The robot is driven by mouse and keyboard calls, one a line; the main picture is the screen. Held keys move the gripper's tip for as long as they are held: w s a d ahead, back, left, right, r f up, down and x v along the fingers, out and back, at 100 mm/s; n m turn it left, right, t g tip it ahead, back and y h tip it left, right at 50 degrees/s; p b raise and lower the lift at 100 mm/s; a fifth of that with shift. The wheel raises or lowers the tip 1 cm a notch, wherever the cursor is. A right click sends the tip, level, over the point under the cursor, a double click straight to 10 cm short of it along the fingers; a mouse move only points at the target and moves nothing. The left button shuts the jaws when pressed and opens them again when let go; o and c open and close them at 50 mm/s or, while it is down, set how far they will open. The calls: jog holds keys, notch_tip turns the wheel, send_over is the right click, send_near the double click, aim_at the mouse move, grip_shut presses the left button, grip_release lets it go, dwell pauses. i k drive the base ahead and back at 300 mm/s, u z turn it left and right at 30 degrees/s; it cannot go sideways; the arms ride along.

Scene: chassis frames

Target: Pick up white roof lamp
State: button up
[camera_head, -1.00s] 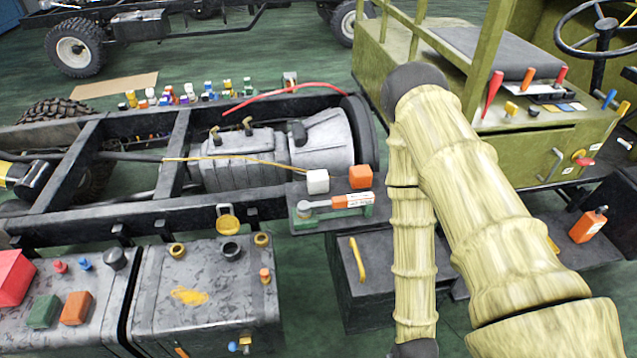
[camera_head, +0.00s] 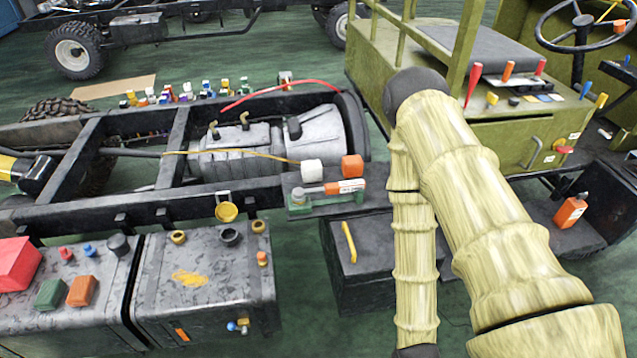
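A small white block-like piece (camera_head: 313,170), which looks like the white roof lamp, sits on the dark chassis at its right end, close to the grey engine. A similar orange piece (camera_head: 351,166) stands just to its right. My arm comes in from the lower right, bends at a dark joint and runs down to the bottom edge, to the right of the white piece. The arm is apart from the white piece in the picture. My gripper is out of the frame, so its fingers and anything in them are hidden.
A green fixture with an orange-labelled part (camera_head: 330,195) lies just in front of the white piece. A dark box (camera_head: 370,262) with a yellow handle stands below. Grey tanks (camera_head: 205,290) hold small parts at lower left. The olive cab (camera_head: 520,140) stands right.

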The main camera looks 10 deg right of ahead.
aim_at(312, 170)
jog(key=k, duration=0.2)
jog(key=u, duration=1.7)
jog(key=i, duration=2.1)
jog(key=z, duration=1.4)
